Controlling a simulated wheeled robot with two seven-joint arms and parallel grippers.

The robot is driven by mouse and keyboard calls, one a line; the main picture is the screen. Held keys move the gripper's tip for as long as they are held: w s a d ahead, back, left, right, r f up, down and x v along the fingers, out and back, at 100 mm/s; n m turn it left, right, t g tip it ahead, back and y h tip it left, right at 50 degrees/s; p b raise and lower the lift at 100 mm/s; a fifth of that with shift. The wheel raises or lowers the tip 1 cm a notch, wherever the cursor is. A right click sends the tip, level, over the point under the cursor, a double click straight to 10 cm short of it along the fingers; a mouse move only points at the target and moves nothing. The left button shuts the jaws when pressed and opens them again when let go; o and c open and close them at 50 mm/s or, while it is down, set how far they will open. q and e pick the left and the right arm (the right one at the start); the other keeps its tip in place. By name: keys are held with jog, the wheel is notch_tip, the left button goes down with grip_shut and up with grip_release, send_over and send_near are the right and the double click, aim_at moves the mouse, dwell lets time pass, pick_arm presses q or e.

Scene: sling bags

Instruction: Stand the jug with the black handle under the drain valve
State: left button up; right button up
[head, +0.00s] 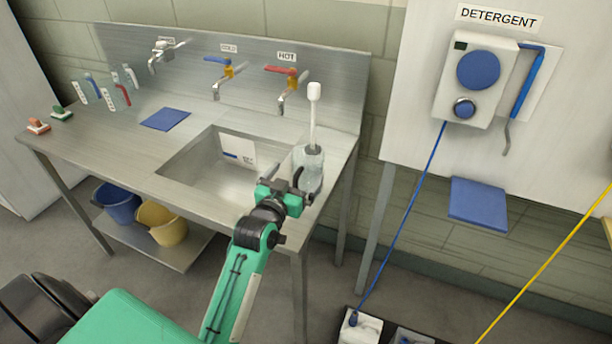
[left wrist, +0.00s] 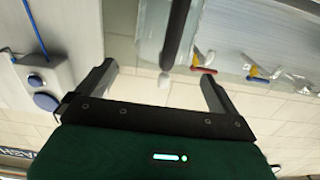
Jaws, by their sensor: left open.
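The clear jug (head: 313,172) stands on the steel counter right of the sink, its black handle (head: 297,179) facing my left gripper (head: 284,190). In the left wrist view the jug (left wrist: 150,35) and its dark handle (left wrist: 177,35) show beyond the gap of my left gripper (left wrist: 160,92). The fingers are apart, with nothing visibly clamped. A tap (head: 160,52) at the back left has a label too small to read; I cannot tell if it is the drain valve. A blue mat (head: 165,119) lies in front of it. My right gripper is out of view.
A white brush (head: 314,92) rises in or behind the jug. Cold (head: 226,75) and hot (head: 284,80) taps stand behind the sink (head: 195,180). Several clear vessels with coloured handles (head: 108,90) stand at the left. A detergent dispenser (head: 478,77) hangs at right.

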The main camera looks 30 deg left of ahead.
aim_at(301, 166)
pick_arm(q)
jog(key=w, duration=0.1)
jog(key=w+p, duration=0.1)
jog(key=w, duration=0.2)
jog(key=shift+w+a+p, duration=0.3)
jog(key=shift+a, duration=0.05)
jog(key=shift+w+f, duration=0.15)
jog(key=shift+w, duration=0.2)
jog(key=c, duration=1.5)
